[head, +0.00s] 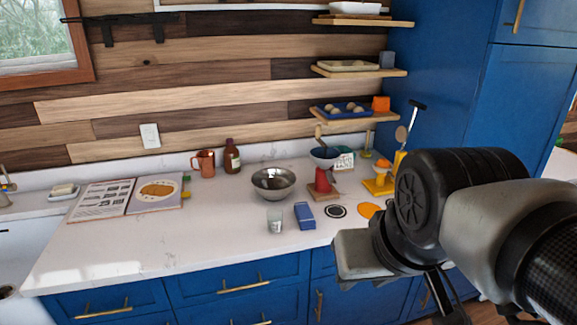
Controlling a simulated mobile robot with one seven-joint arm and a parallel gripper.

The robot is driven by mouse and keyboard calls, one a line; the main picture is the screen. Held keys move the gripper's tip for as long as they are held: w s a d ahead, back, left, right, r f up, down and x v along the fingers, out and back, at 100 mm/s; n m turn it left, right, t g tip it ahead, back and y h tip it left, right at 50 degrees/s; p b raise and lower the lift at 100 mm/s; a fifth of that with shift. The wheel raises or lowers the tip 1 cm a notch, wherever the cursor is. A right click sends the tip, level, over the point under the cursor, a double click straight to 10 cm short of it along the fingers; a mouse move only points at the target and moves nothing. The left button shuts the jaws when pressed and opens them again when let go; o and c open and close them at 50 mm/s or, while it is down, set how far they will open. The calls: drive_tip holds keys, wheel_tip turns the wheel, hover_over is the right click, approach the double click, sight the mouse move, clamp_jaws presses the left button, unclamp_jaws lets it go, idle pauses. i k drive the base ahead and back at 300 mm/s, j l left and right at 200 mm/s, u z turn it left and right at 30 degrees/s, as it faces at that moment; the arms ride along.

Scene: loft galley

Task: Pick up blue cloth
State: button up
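A small blue block-shaped item that looks like the folded blue cloth (304,216) lies on the white counter, near its front edge. It is just right of a clear glass (274,221) and in front of the steel bowl. My arm reaches in from the right. My gripper (362,257) is in front of the counter's front edge, right of and nearer than the cloth, and apart from it in the picture. Its fingers are not clearly seen, so I cannot tell whether it is open.
A steel bowl (273,184), a red item on a wooden board (322,193), a black-ringed coaster (336,211) and an orange disc (369,210) surround the cloth. An open book (128,197) lies left. Bare counter (215,228) lies left of the glass.

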sight(305, 218)
drive_tip(key=i+l+u, duration=0.35)
drive_tip(key=i+l, duration=0.85)
